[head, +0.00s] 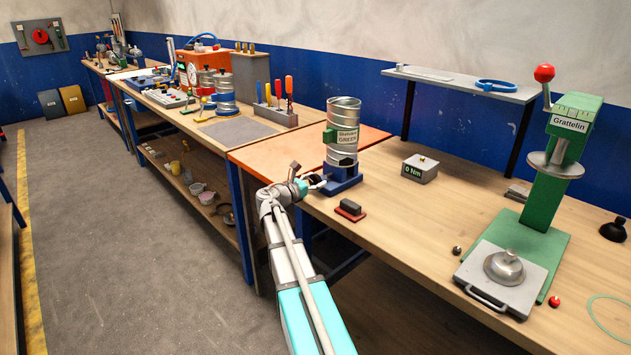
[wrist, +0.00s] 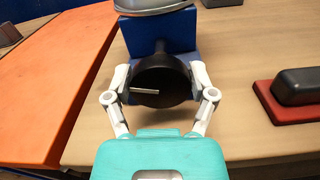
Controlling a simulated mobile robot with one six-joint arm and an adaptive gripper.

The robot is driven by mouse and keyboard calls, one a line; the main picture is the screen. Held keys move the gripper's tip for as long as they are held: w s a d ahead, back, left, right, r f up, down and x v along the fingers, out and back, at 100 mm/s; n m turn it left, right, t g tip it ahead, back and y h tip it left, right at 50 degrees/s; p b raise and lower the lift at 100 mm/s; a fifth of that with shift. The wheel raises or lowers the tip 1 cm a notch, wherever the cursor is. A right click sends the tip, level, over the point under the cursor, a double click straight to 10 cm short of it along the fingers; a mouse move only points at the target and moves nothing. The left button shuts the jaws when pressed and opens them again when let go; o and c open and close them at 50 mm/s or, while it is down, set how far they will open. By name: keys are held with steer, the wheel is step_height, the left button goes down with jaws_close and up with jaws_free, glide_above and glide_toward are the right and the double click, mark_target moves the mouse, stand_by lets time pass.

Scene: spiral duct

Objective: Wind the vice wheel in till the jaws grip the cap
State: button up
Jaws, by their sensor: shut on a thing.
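The blue vice (head: 343,184) stands on the wooden bench, with an upright silver spiral duct (head: 343,120) above it carrying a green label. In the wrist view the vice's blue body (wrist: 178,32) shows behind its round black wheel (wrist: 160,92), which has a pale bar across its face. My gripper (wrist: 157,84) is shut on the wheel, one finger at each side; it also shows in the head view (head: 308,181). A grey rounded metal edge (wrist: 155,6) shows above the vice. The cap is not clearly distinguishable, and the jaws' contact is hidden.
A dark block on a red base (head: 350,210) lies near the bench's front edge, right of my gripper. A grey box reading 0 Nm (head: 420,169) stands behind it. A green press (head: 545,190) stands at the right. An orange mat (head: 270,158) lies left.

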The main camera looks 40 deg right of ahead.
steer(key=o, duration=1)
steer(key=shift+o, duration=0.2)
steer(key=shift+a, duration=0.15)
steer(key=s+a, duration=0.1)
steer(key=a, duration=1)
steer(key=shift+a, duration=0.3)
